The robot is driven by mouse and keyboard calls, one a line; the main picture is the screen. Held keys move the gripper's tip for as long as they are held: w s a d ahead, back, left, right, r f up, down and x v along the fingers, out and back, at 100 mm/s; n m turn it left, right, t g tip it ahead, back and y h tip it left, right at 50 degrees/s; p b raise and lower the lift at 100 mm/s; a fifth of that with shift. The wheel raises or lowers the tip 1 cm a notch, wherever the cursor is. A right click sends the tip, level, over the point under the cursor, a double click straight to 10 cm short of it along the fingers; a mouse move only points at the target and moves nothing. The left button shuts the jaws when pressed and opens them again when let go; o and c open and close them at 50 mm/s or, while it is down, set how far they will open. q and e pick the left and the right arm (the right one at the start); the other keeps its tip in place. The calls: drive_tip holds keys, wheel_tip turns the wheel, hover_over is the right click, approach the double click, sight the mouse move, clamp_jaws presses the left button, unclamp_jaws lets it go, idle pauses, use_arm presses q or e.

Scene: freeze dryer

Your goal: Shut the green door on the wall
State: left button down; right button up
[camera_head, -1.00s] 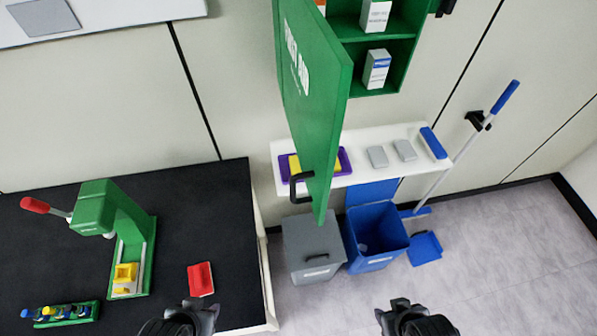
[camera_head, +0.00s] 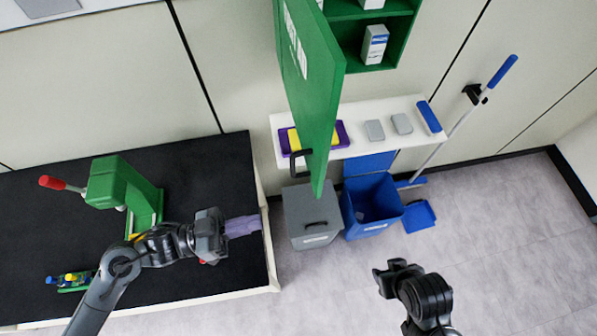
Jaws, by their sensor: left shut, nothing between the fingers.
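The green door (camera_head: 312,95) stands open, swung out from the green wall cabinet (camera_head: 385,52), whose shelves show to its right. White lettering runs down its face. Its dark handle (camera_head: 298,163) is near the door's lower end. My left gripper (camera_head: 256,225) is over the right edge of the black bench, below and left of the handle and apart from it. Its pale purple fingers are shut and empty, pointing right. My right gripper (camera_head: 383,283) is over the floor at the lower right, clear of the door; its fingers are not clear enough to judge.
Under the door are a white shelf (camera_head: 355,150) with trays, a grey bin (camera_head: 312,205) and a blue bin (camera_head: 375,208). A green press (camera_head: 112,183) stands on the black bench (camera_head: 215,165). A blue-ended pole (camera_head: 455,130) leans at right.

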use_arm(q)
drive_tip(key=w+a+r+m+y+p, duration=0.1)
drive_tip(key=w+a+r+m, duration=0.1)
drive_tip(key=w+a+r, duration=0.15)
drive_tip(key=p, duration=0.4)
approach(314, 179)
drive_tip(key=shift+g, duration=0.3)
drive_tip(key=x, duration=0.5)
drive_tip(key=shift+w+d+r, duration=0.15)
drive_tip(key=shift+d+r, duration=0.05)
drive_tip(key=shift+r, duration=0.1)
drive_tip(key=shift+w+d+f, duration=0.15)
drive_tip(key=shift+d, duration=0.55)
drive_tip(key=shift+d, duration=0.1)
